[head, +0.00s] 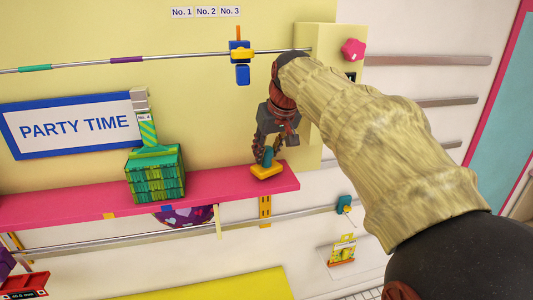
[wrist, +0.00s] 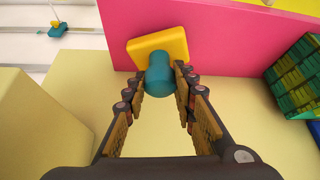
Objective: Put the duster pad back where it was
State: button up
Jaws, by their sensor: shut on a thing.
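The duster pad (head: 267,172) is a yellow block with a teal handle. It is at the right end of the pink shelf (head: 230,186), and I cannot tell whether it rests on the shelf or hangs just above it. My gripper (head: 268,150) comes from above with its fingers on both sides of the handle, shut on it. In the wrist view the handle (wrist: 160,76) is between the fingertips, and the yellow pad (wrist: 158,46) overlaps the pink shelf's edge (wrist: 215,40).
A PARTY TIME sign (head: 75,124) hangs on the wall behind. A rail with a blue and yellow slider (head: 241,54) runs above. The shelf between box and pad is clear.

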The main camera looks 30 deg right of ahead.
jog(key=shift+w+f, duration=0.15)
jog(key=shift+f, duration=0.5)
jog(key=o, duration=1)
jog(key=shift+r, duration=0.15)
jog(key=d+v, duration=0.1)
jog(key=v, duration=1.1)
jog(key=shift+n+y, duration=0.4)
jog(key=shift+n, duration=0.4)
jog(key=s+a+f, duration=0.5)
jog(key=s+f, duration=0.2)
jog(key=f, duration=0.2)
jog(key=s+a+f, duration=0.6)
jog(key=s+f, duration=0.1)
jog(key=f, duration=0.2)
jog(key=s+a+f, duration=0.5)
jog(key=s+f, duration=0.2)
jog(key=f, duration=0.2)
jog(key=shift+s+a+f, duration=0.15)
jog(key=shift+s+a, duration=0.15)
jog(key=shift+s, duration=0.1)
